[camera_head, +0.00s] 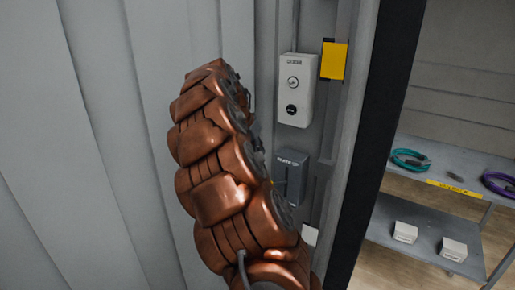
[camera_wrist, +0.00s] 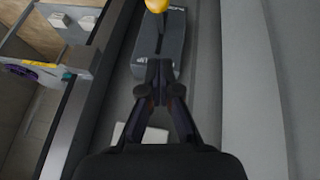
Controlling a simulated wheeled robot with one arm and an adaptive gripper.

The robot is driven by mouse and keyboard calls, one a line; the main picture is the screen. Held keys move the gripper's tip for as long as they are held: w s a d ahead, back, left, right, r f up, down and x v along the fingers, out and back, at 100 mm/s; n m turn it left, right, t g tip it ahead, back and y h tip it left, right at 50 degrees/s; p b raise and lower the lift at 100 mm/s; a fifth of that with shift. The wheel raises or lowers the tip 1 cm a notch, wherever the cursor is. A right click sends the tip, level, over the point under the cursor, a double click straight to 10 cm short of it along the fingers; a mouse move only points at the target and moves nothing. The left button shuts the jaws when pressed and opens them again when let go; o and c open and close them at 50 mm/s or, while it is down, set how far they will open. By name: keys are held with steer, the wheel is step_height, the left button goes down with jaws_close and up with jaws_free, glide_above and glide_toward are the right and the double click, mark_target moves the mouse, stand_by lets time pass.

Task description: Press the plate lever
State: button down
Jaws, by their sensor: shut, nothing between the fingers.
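The plate lever's dark grey box (camera_head: 291,176), with white lettering on its top, is mounted on the wall right of my arm in the head view. It also shows in the wrist view (camera_wrist: 172,45), at the top. A yellow ball knob (camera_wrist: 156,5) on a thin dark stem stands in front of the box there, cut by the upper edge. My gripper (camera_wrist: 160,66) is shut and empty. Its fingertips overlap the end of the box in the picture, apart from the knob. I cannot tell whether they touch the box. My arm hides the gripper in the head view.
A pale control box (camera_head: 295,91) with two round buttons hangs above the lever box, beside a yellow tag (camera_head: 334,60). A dark door-frame edge (camera_head: 366,150) stands to the right. Beyond it, a shelf (camera_head: 470,187) holds teal and purple coils. Grey wall panels fill the left.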

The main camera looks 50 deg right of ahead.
steer(key=x, duration=0.2)
steer(key=p+x, duration=0.1)
steer(key=x, duration=0.2)
steer(key=a+x, duration=0.1)
steer(key=x, duration=0.1)
steer(key=shift+s+f, duration=0.25)
steer(key=shift+f, duration=0.25)
steer(key=shift+s+a+f+p, duration=0.1)
steer(key=shift+f+p, duration=0.1)
steer(key=shift+f, duration=0.35)
steer(key=shift+s+a+f+p, duration=0.1)
steer(key=shift+a+f+p, duration=0.1)
steer(key=shift+f, duration=0.35)
steer(key=shift+f, duration=0.15)
